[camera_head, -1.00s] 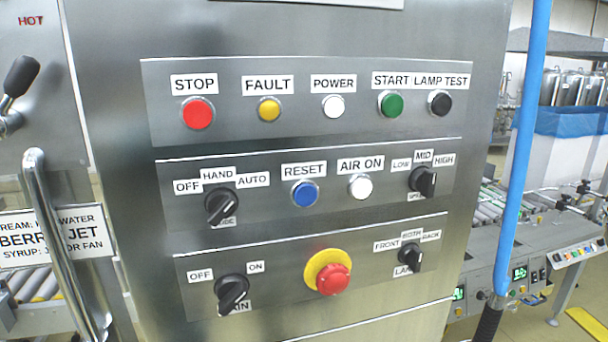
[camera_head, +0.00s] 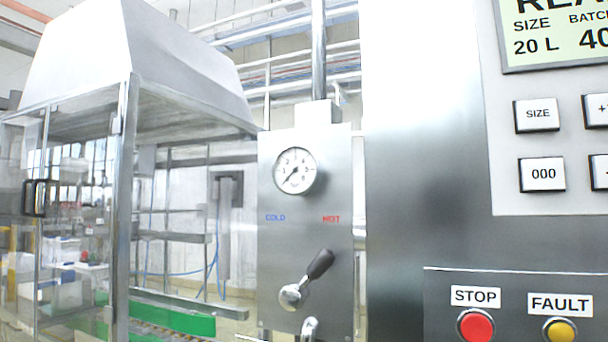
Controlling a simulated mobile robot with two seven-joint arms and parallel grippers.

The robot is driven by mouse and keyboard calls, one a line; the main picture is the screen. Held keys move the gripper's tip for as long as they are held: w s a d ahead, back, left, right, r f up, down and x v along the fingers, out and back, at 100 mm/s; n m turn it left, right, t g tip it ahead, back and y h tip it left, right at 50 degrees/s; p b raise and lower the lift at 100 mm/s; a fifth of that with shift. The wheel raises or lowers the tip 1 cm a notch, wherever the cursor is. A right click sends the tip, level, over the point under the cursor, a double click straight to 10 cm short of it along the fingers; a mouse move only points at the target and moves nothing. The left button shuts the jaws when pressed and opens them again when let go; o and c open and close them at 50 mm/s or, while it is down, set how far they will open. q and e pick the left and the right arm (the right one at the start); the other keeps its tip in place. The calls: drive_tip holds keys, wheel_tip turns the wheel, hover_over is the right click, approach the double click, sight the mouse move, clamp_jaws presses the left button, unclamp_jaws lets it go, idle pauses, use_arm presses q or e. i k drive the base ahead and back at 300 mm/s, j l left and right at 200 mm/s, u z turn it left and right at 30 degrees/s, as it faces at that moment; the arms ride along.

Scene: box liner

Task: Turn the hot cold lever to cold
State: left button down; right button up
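The hot cold lever (camera_head: 308,279) is on a steel panel (camera_head: 278,250) left of the control cabinet. It has a black grip and a shiny metal hub at its lower left. The grip tilts up and to the right, toward the red HOT label (camera_head: 331,219). The blue COLD label (camera_head: 275,217) is to the upper left of the lever. A round gauge (camera_head: 295,171) sits above the labels. Neither of my grippers is in view.
The steel control cabinet (camera_head: 425,190) fills the right side, with a keypad, a display, a red STOP button (camera_head: 476,326) and a yellow FAULT button (camera_head: 560,331). A metal handle (camera_head: 310,329) shows below the lever. A clear-walled hooded enclosure (camera_head: 125,100) stands at the left.

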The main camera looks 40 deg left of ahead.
sight(294, 296)
drive_tip(key=u, duration=0.35)
drive_tip(key=j+u, duration=0.15)
drive_tip(key=u, duration=0.2)
drive_tip(key=j+u, duration=0.1)
drive_tip(key=u, duration=0.25)
drive_tip(key=k+j+z, duration=0.1)
drive_tip(key=i, duration=0.1)
